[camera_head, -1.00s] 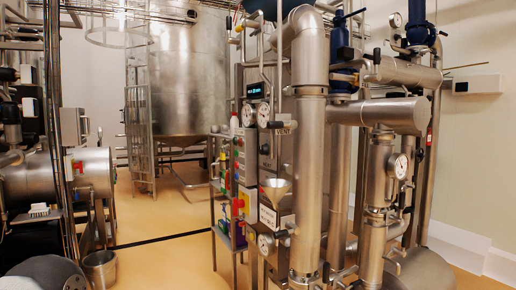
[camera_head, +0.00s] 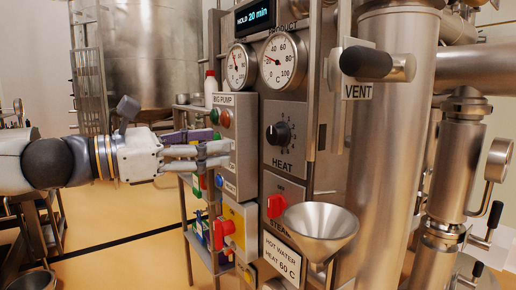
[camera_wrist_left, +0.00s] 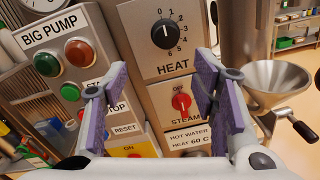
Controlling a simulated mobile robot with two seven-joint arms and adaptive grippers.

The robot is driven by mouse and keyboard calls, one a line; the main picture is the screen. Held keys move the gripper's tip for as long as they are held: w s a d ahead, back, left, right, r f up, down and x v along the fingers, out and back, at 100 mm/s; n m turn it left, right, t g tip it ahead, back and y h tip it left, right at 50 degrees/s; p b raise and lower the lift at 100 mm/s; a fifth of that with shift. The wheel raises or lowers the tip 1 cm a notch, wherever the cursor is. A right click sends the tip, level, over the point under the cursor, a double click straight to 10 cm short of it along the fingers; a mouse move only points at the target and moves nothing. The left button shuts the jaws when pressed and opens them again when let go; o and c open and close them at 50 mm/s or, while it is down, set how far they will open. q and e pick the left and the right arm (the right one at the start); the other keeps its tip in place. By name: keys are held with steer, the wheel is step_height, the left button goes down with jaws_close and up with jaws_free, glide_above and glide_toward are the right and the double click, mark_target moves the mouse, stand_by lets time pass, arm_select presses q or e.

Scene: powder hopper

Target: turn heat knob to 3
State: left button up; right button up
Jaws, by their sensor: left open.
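The black heat knob (camera_head: 278,133) sits on a grey metal panel marked HEAT, with numerals around it. It also shows in the left wrist view (camera_wrist_left: 166,34), top centre, where its pale mark points roughly up, toward the low numerals; the exact setting is hard to read. My left gripper (camera_head: 215,150) comes in from the left in the head view, in front of the BIG PUMP box. It is open and empty, apart from the knob. In the left wrist view its purple-padded fingers (camera_wrist_left: 162,68) frame the panel below the knob. My right gripper is in neither view.
Just below the HEAT panel is a red STEAM knob (camera_head: 277,206). A metal funnel (camera_head: 318,228) juts out at lower right. The BIG PUMP box (camera_head: 236,145) stands left, a black VENT handle (camera_head: 366,62) projects upper right, and two dials sit above.

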mark_target(271, 137)
arm_select(q)
steer(key=x, duration=1.1)
steer(key=shift+s+d+r+b, duration=0.1)
steer(key=shift+s+d+b, duration=0.1)
steer(key=shift+d+b, duration=0.25)
steer(key=c, duration=1.2)
